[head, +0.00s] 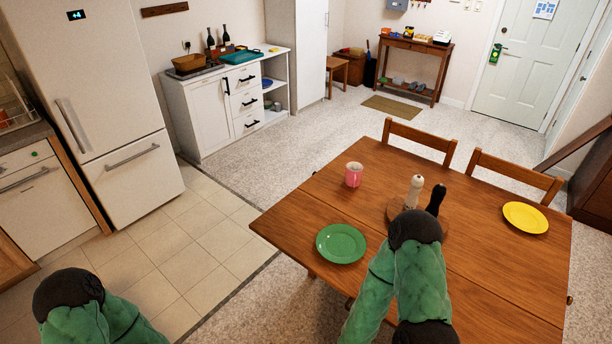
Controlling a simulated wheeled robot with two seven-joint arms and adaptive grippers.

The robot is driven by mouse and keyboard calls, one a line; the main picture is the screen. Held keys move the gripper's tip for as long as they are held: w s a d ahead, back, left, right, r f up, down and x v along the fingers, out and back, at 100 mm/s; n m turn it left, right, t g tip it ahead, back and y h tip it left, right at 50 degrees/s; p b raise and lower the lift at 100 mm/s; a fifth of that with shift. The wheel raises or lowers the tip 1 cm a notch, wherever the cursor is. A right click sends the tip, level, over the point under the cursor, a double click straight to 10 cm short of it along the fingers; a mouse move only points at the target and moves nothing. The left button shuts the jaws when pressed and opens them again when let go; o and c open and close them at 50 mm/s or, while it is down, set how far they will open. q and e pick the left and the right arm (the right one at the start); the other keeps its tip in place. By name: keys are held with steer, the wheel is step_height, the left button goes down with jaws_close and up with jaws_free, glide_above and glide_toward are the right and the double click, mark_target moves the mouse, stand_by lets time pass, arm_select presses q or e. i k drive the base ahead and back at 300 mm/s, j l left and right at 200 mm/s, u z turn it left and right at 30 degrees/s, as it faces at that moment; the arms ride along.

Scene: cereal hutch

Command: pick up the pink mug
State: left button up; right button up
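The pink mug (353,175) stands upright on the wooden dining table (470,285), near its far left edge. Its inside looks pale, and nothing visible touches it. Neither of my grippers shows in the head view. Only green arm links with dark joints of mine are seen, at the lower left and over the front of the table. Whether my grippers are open or shut is hidden. My arm over the table is nearer than the mug and does not cover it.
A green plate (341,243) lies in front of the mug. A pale shaker (413,191) and a dark shaker (436,199) stand to its right on a round wooden board (393,211). A yellow plate (525,217) lies farther right. Two chairs (420,138) stand behind the table.

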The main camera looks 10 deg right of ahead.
mark_target(354, 170)
steer(key=i+j+u, duration=0.15)
steer(key=i+u, duration=0.15)
steer(key=i, duration=0.3)
steer(key=i+u, duration=0.3)
steer(key=i, duration=0.25)
steer(key=i+z, duration=0.15)
steer(key=i, duration=0.45)
steer(key=i+j+z, duration=0.15)
steer(key=i, duration=0.4)
steer(key=i+j+z, duration=0.15)
steer(key=i, duration=0.4)
steer(key=j, duration=0.1)
